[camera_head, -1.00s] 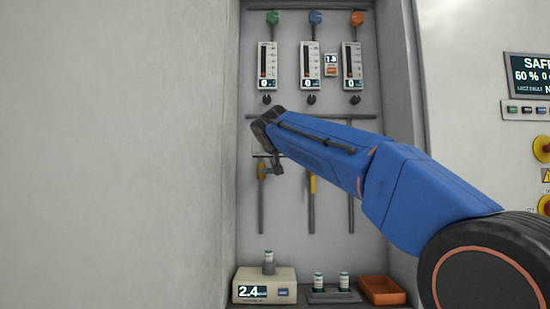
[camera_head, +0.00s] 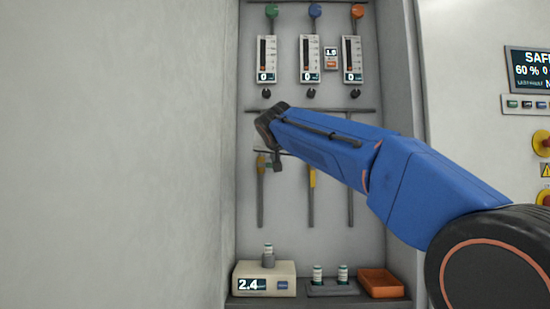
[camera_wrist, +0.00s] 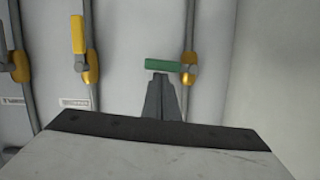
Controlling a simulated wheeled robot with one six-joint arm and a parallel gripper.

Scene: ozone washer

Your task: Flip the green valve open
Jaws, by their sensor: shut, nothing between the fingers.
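The green valve handle (camera_wrist: 164,66) shows in the wrist view as a bar lying crosswise to its pipe. Its right end is at the yellow valve body (camera_wrist: 188,73). My gripper (camera_wrist: 160,78) is shut and empty, with its fingertips just below the green bar in the picture. I cannot tell whether they touch it. In the head view my gripper (camera_head: 277,162) is beside the yellow valve part (camera_head: 260,165) on the left pipe; the green handle cannot be made out there.
Another valve's yellow handle (camera_wrist: 78,35) stands along its pipe in the wrist view. Flow meters (camera_head: 266,60) hang above. A white device (camera_head: 264,280) and an orange tray (camera_head: 381,284) sit on the shelf below. The left wall (camera_head: 120,150) is close beside the recess.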

